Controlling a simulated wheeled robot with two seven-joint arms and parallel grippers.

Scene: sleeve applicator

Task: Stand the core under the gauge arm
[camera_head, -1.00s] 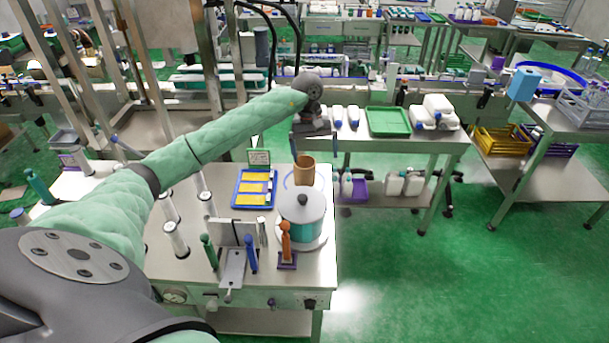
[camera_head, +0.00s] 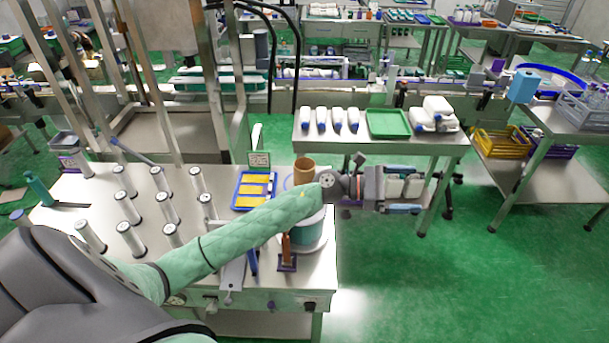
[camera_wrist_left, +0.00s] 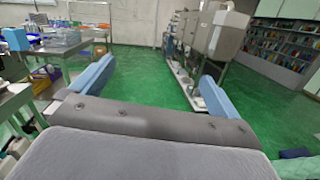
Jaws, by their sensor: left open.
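A brown, open-topped cylinder that looks like the core (camera_head: 303,167) stands upright at the back right of the near bench, beside the covered white-and-teal pot (camera_head: 312,232). I cannot clearly make out a gauge arm. My left gripper (camera_head: 414,196) is beyond the bench's right edge, to the right of the cylinder and apart from it. Its two blue fingers are spread, with nothing between them; the left wrist view also shows the open gripper (camera_wrist_left: 155,85). My forearm hides much of the pot. My right gripper is not in view.
The near bench (camera_head: 75,190) carries several white rolls (camera_head: 130,207), a blue tray (camera_head: 240,206) with yellow pieces, and a brown-handled tool (camera_head: 286,252). A back table holds white bottles and a green tray (camera_head: 388,122).

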